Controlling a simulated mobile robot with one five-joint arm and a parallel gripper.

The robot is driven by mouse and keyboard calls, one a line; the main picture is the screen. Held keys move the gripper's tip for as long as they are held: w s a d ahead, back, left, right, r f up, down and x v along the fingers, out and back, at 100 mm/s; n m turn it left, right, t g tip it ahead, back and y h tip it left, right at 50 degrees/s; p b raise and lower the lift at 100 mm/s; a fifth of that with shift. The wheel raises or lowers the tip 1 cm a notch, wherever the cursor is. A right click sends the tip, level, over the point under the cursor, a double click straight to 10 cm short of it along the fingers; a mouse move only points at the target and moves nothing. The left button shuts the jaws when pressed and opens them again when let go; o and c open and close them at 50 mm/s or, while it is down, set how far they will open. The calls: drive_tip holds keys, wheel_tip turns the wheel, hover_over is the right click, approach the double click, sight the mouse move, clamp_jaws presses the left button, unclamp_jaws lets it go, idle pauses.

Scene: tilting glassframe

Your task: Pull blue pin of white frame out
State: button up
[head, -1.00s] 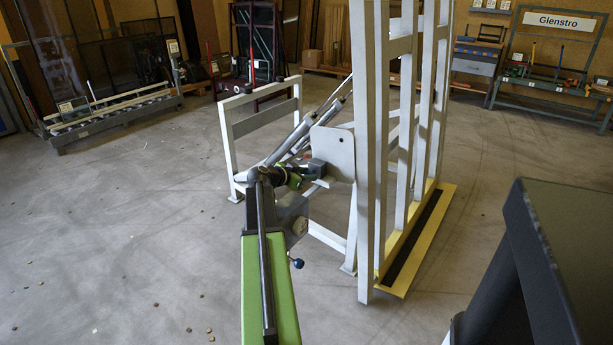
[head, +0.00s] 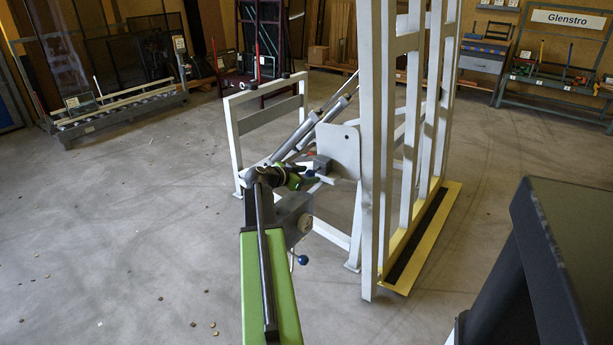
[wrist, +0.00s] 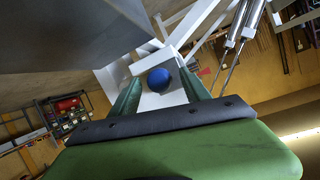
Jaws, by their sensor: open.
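The white frame (head: 371,180) stands upright, with a yellow and black strip along its foot. In the wrist view, a round blue pin head (wrist: 159,79) shows between the fingers of my gripper (wrist: 157,93), in front of a pale plate. My gripper is open, with a green finger on either side of the blue head. Touch cannot be told. In the head view, my gripper (head: 297,178) is beside the frame's pivot plate and partly hidden by my wrist. A blue ball (head: 302,260) hangs below a grey box there; I cannot tell if it is the same pin.
Grey struts (head: 310,130) and a low white support (head: 250,122) stand behind my gripper. A roller rack (head: 122,113) is at the far left and a tool bench (head: 560,85) at the far right. Floor to the left is clear, with small scraps.

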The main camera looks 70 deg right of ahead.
drive_tip(key=p+v, duration=0.6)
drive_tip(key=v, duration=1.1)
drive_tip(key=shift+w+a, duration=0.15)
